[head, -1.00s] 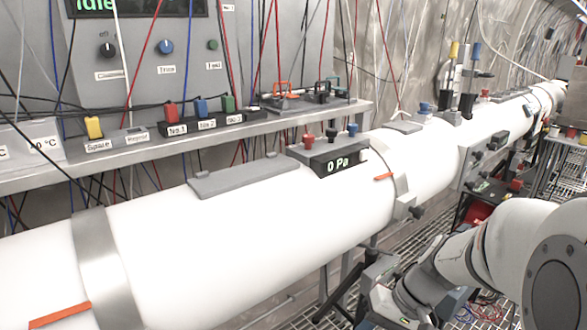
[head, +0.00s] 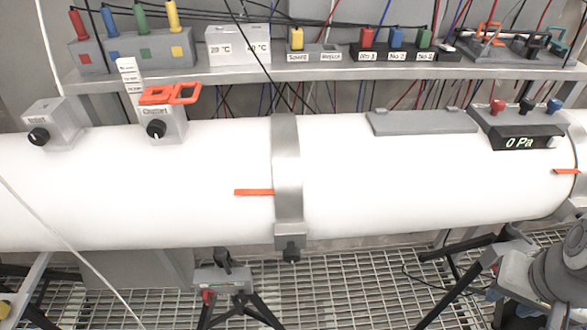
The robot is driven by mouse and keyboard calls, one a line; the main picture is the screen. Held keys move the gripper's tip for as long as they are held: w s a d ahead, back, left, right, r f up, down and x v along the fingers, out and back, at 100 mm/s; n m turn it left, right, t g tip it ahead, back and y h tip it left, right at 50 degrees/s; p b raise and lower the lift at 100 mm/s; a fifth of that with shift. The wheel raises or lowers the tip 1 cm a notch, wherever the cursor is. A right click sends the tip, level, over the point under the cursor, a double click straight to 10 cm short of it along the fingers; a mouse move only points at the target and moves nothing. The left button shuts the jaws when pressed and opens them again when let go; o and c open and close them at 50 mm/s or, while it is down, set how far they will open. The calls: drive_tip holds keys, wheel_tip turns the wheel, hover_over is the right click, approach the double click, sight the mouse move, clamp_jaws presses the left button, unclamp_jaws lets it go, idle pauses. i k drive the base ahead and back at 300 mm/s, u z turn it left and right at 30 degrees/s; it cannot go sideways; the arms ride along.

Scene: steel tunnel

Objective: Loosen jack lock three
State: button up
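A jack (head: 222,278) stands below the white tube at lower middle left, on black splayed legs. It has a grey block with a pale label, a black knob (head: 222,258) on top and a red knob (head: 208,296) at its side. A second jack (head: 500,250) with black legs is at lower right, partly covered by my arm. The labels are too small to read, so I cannot tell which jack is number three. My arm's grey end section (head: 562,268) is at the right edge, far from the left jack. Its fingers cannot be made out.
The white tube (head: 400,205) crosses the view above the jacks, with a metal band and clamp (head: 288,195). A shelf (head: 200,85) with plugs and labelled boxes runs behind it. Metal grating (head: 340,285) lies below. A thin pale cable (head: 80,255) hangs at left.

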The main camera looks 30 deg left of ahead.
sight(207, 295)
drive_tip(key=u, duration=1.95)
drive_tip(key=k, duration=1)
drive_tip(key=u, duration=0.25)
drive_tip(key=i, duration=1)
drive_tip(key=u, duration=0.05)
